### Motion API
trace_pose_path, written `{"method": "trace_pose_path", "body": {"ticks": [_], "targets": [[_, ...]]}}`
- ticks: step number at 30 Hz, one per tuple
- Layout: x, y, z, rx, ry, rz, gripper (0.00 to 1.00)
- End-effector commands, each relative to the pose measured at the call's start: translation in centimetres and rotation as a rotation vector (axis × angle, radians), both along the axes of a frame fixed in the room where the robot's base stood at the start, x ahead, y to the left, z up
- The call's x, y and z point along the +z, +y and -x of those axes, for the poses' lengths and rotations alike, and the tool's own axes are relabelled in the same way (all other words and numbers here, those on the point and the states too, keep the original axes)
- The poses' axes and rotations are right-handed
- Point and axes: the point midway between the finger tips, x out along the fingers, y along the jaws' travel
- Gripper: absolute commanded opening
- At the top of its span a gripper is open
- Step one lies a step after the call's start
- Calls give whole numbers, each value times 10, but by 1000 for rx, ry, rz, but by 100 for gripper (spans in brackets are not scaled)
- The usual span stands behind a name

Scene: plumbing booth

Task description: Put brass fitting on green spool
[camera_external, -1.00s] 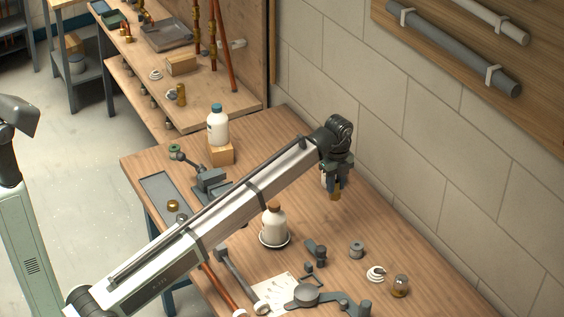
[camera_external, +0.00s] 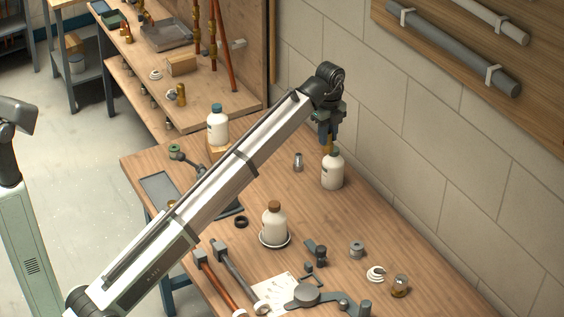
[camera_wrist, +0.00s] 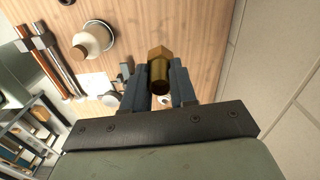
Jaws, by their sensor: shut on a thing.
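My gripper (camera_external: 328,138) is shut on a brass fitting (camera_external: 328,146), which hangs below the fingers at the right of the workbench. In the wrist view the brass fitting (camera_wrist: 159,70) sits between the two fingers, its hexagonal end pointing away from my gripper (camera_wrist: 160,85). A small green round thing that looks like the green spool (camera_external: 175,149) is at the bench's far left, well away from my gripper. The spool cannot be made out in the wrist view.
A white bottle with a teal cap (camera_external: 332,172) stands just below the fitting in the picture; whether they touch is unclear. Another teal-capped bottle (camera_external: 217,126) stands by the spool. A brown-capped bottle (camera_external: 274,222) stands mid-bench. A block wall borders the right.

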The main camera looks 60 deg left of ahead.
Motion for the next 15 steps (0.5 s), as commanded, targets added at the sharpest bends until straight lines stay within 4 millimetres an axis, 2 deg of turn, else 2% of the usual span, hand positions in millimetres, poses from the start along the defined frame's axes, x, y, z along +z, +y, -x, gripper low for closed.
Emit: {"method": "trace_pose_path", "body": {"ticks": [8,15], "targets": [[0,93,21,190,-1,0,0],[0,185,53,389,0,0,0]]}}
